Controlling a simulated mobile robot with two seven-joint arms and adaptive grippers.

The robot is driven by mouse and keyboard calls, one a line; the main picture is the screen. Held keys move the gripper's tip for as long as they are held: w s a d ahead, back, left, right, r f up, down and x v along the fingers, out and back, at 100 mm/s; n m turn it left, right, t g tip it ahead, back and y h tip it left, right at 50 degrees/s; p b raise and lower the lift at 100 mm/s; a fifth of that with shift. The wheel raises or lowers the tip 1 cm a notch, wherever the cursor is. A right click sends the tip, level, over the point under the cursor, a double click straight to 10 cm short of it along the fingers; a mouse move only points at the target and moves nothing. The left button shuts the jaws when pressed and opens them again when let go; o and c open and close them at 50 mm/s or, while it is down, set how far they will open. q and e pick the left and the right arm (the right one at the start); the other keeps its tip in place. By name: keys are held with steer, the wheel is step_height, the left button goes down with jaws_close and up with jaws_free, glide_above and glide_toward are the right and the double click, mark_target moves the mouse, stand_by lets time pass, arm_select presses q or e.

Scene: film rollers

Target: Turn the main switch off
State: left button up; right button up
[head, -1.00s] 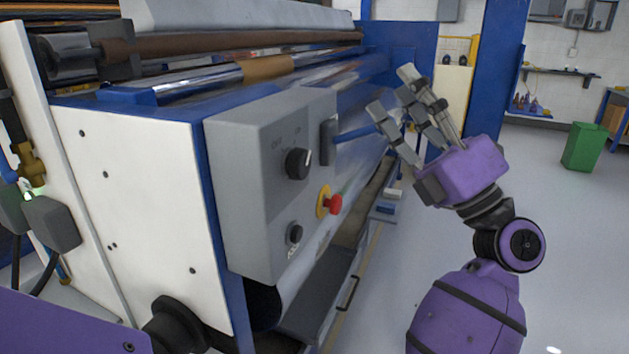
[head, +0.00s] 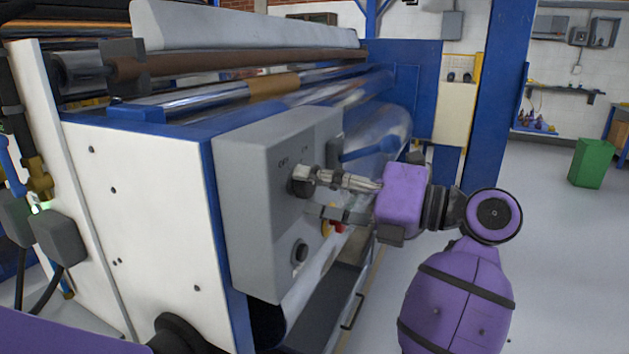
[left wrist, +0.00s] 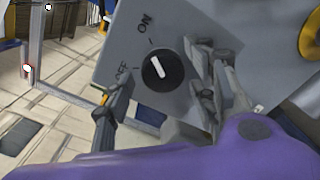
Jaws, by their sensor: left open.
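The main switch is a round black knob (left wrist: 160,70) with a white pointer line, on a grey control box (head: 256,205). In the left wrist view its OFF and ON labels show, and the pointer leans up and left, nearer the ON side. My left gripper (head: 316,196) is open at the front of the box, its fingers reaching toward the knob. In the left wrist view the knob shows between the spread fingers of this gripper (left wrist: 155,92). I cannot tell whether they touch it. In the head view a finger mostly covers the knob. My right gripper is not in view.
A red button (head: 338,227) on a yellow ring sits below the knob, partly behind my left gripper. A smaller black knob (head: 300,251) is lower on the box. Open floor lies to the right, with a green bin (head: 591,163).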

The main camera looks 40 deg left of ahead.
arm_select(q)
steer(key=shift+a, duration=0.3)
